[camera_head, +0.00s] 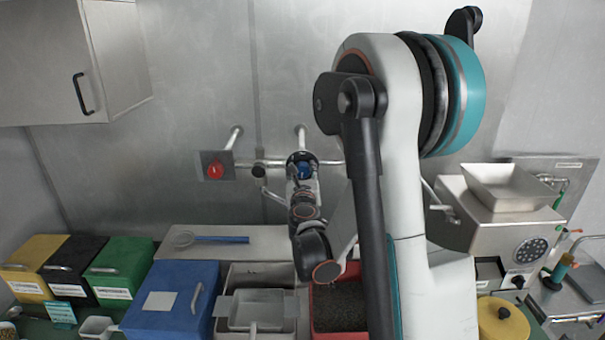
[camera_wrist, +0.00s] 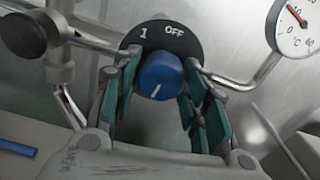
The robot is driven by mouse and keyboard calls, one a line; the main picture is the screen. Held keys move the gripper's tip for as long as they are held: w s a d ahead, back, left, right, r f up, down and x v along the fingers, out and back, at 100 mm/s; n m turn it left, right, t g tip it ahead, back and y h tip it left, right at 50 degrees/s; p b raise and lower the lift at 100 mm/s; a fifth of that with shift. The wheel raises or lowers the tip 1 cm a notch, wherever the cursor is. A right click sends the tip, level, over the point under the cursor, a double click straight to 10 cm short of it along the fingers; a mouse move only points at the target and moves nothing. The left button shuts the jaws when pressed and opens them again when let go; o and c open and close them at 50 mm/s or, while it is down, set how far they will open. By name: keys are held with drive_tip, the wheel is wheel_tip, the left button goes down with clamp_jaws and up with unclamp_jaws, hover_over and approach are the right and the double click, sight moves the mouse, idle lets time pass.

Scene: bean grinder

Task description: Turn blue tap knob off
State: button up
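The blue tap knob (camera_wrist: 160,74) sits on a dark round dial plate (camera_wrist: 172,36) marked "1" and "OFF". A white line on the knob's face points down and slightly left, not at either mark. My gripper (camera_wrist: 160,88) has its two teal-padded fingers apart, one on each side of the knob. They are very close to its sides, and I cannot tell whether they touch it. In the head view, my gripper (camera_head: 303,168) is at the wall pipe, and a little of the blue knob (camera_head: 305,171) shows there.
A red knob (camera_head: 215,170) is on the wall pipe at the left. In the wrist view, a dark valve handle (camera_wrist: 24,36) is left of the dial and a round gauge (camera_wrist: 295,25) is at the right. Several bins, including a blue one (camera_head: 165,325), stand below.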

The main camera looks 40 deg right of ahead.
drive_tip(key=c, duration=0.3)
